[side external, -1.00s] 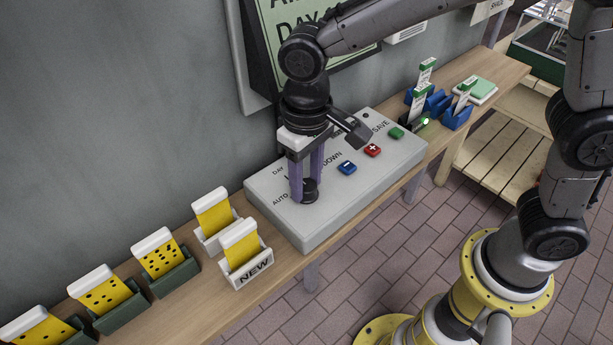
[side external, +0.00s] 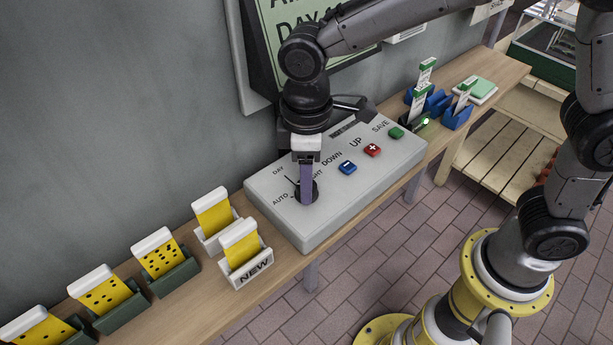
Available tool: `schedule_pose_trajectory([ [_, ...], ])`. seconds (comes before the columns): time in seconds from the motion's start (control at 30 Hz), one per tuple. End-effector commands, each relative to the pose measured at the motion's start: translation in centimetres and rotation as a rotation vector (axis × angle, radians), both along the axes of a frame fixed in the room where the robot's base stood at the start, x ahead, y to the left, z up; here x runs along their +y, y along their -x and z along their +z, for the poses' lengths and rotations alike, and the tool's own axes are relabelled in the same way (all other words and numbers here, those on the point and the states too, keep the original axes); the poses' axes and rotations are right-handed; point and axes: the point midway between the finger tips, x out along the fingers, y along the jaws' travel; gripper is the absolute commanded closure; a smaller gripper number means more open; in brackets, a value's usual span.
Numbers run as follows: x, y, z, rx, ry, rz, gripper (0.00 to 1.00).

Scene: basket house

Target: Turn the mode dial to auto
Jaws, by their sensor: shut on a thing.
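The mode dial (side external: 315,191) is a dark round knob on the left part of a light grey control box (side external: 345,215). The labels AUTO, DAY and a partly hidden one ending in "GHT" stand around it. My gripper (side external: 307,198) points down and is shut on the dial, its purple fingers seen almost edge-on, one in front of the other. A thin dark line shows at the dial's upper left, between AUTO and DAY. The fingers hide the dial's middle, so I cannot tell its exact setting.
Blue minus (side external: 348,168), red plus (side external: 373,150) and green SAVE (side external: 397,132) buttons sit to the right on the box. Yellow cards in holders (side external: 175,277) stand left. A green screen (side external: 283,28), partly covered by my arm, hangs behind. Blue card holders (side external: 456,117) stand right.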

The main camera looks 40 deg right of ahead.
Motion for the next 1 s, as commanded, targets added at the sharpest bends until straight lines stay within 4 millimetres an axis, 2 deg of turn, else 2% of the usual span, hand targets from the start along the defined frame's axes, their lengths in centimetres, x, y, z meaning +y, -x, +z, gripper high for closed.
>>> schedule_pose_trajectory([
  [0.4, 0.02, -0.03, 0.11, -0.002, -0.001, 0.287, 1.00],
  [1.0, 0.05, -0.06, 0.19, -0.004, -0.002, 0.380, 1.00],
])
